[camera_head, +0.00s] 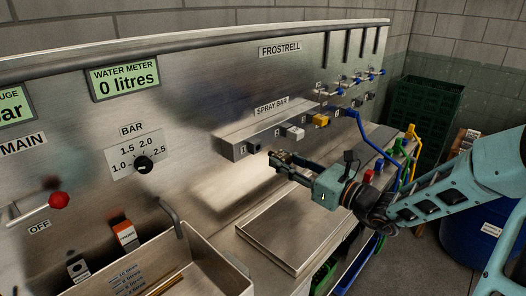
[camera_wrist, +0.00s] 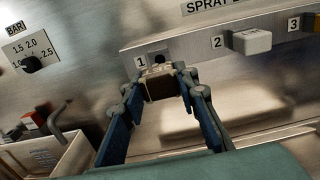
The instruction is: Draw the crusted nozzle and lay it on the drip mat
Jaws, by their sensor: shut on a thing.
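My gripper (camera_head: 277,160) is shut on a small brown block-shaped nozzle (camera_wrist: 159,88) with a pale, crusty-looking upper edge. In the wrist view the nozzle sits between the fingertips, in front of the spray bar (camera_wrist: 191,44) at position 1. A dark hole shows above and behind the nozzle there. It looks drawn out of the bar, though the exact gap is hard to judge. In the head view the fingers mostly hide the nozzle. A flat square rimmed panel (camera_head: 297,232), possibly the drip mat, lies on the bench below my gripper.
A white nozzle (camera_head: 293,132) and a yellow nozzle (camera_head: 320,120) sit on the bar to the right. A blue hose (camera_head: 374,138) hangs beyond them. An open metal bin (camera_head: 206,262) stands at lower left. The rimmed panel's top is clear.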

